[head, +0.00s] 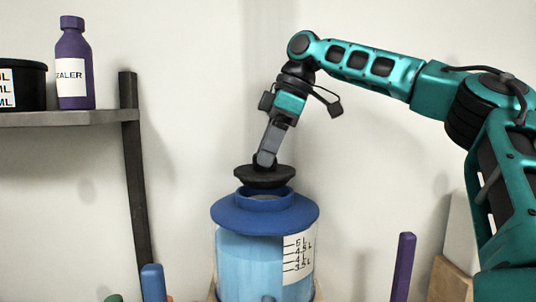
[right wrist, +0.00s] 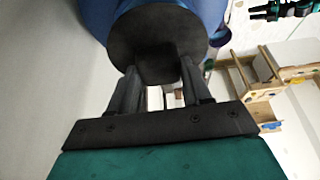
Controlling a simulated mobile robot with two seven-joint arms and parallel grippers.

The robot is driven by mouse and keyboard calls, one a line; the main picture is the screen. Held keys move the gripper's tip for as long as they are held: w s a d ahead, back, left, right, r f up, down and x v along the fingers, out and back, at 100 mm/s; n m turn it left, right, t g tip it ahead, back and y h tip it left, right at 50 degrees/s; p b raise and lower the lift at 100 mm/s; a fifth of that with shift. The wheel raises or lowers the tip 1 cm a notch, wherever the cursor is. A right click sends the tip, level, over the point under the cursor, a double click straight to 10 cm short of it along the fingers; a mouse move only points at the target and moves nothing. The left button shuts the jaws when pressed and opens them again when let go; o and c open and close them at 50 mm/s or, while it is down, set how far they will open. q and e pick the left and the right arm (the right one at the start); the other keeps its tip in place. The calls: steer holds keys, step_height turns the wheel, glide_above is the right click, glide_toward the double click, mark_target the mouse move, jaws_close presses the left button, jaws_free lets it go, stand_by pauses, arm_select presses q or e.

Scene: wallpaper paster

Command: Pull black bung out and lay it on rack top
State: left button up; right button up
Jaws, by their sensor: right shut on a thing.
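The black bung (head: 264,178) is a dark disc with a knob on top. In the head view it is just above the blue neck of a clear jar (head: 264,214) with light blue liquid, and a gap shows between its disc and the rim. Whether its lower end is still inside the neck I cannot tell. My right gripper (head: 266,160) points down and is shut on the bung's knob. In the right wrist view the bung (right wrist: 158,30) sits between the fingers, with the blue jar behind it. My left gripper is not in view. I cannot make out the rack top for certain.
A grey shelf (head: 70,118) at the left holds a purple sealer bottle (head: 74,65) and a black tub (head: 22,85). A dark upright post (head: 136,180) stands beside it. Blue (head: 153,283) and purple (head: 403,267) handles rise near the jar. A wooden frame (right wrist: 262,90) shows in the right wrist view.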

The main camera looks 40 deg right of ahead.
steer(key=shift+r, duration=0.2)
steer(key=shift+r, duration=1.9)
steer(key=shift+f, duration=2.85)
